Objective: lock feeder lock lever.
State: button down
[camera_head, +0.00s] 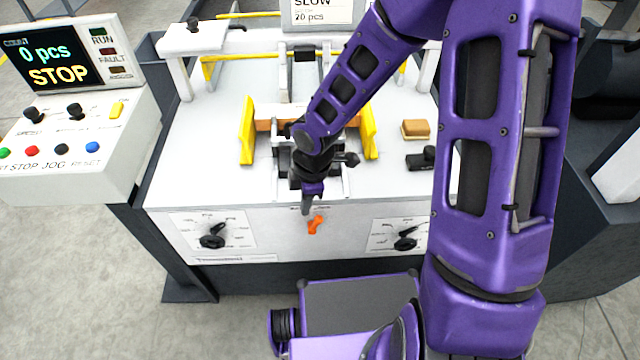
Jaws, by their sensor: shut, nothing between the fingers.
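The feeder lock lever looks to be the small orange lever (316,224) on the machine's white front panel, between two black knobs. It slants, with its upper end to the right. A label above it is partly hidden and too small to read. My gripper (306,210) points down just above and left of the lever, with its fingers shut and empty. I cannot tell whether the fingertips touch the lever or are apart from it. My purple arm comes in from the upper right and hides part of the feeder behind it.
Black rotary knobs sit left (212,236) and right (405,240) of the lever. Yellow side guides (247,130) flank the feeder. A brown block (415,129) and a black part (422,160) lie on the white top. A control console (70,140) showing "STOP" stands at left.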

jog(key=d+r, duration=0.3)
jog(key=r, duration=0.4)
jog(key=shift+s, duration=0.25)
jog(key=shift+r, duration=0.1)
